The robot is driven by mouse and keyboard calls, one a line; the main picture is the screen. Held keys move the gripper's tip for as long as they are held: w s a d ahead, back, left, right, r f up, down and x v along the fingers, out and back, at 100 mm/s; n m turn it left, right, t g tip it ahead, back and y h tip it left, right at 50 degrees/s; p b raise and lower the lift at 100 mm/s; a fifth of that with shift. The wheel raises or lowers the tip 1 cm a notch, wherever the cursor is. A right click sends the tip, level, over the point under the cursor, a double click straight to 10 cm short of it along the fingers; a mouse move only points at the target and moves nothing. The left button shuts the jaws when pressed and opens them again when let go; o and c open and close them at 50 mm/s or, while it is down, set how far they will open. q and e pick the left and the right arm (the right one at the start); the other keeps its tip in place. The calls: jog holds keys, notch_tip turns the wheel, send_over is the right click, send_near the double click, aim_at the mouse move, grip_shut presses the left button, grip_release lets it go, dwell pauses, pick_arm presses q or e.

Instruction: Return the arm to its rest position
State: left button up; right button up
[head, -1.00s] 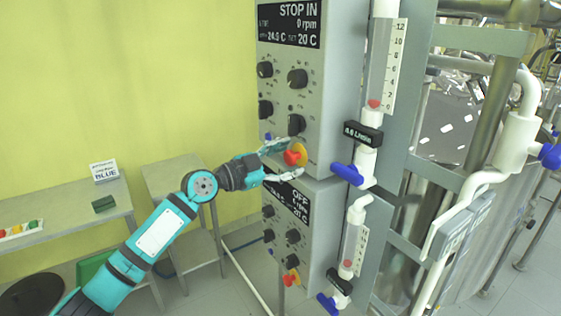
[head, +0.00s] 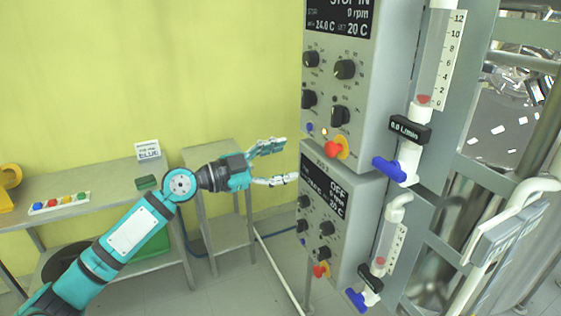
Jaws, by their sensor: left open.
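My left arm comes in from the lower left of the head view. Its gripper (head: 281,161) is open and empty, with its fingers pointing right toward the control panels. The fingertips are to the left of the upper panel (head: 385,110), apart from its red emergency knob (head: 332,149) on a yellow base. The lower panel (head: 343,222) sits just right of the fingers, and its display reads OFF. Whether the lower fingertip touches its edge is hard to tell. My right gripper is not in view.
Flow meters with blue valve handles (head: 389,168) stick out right of the panels. A side table (head: 100,188) at the left carries a row of coloured buttons (head: 61,203), a green block (head: 146,182) and a sign (head: 148,150). A small stand (head: 212,158) is behind my gripper.

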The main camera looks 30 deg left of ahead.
pick_arm(q)
jog(key=shift+w+f, duration=0.1)
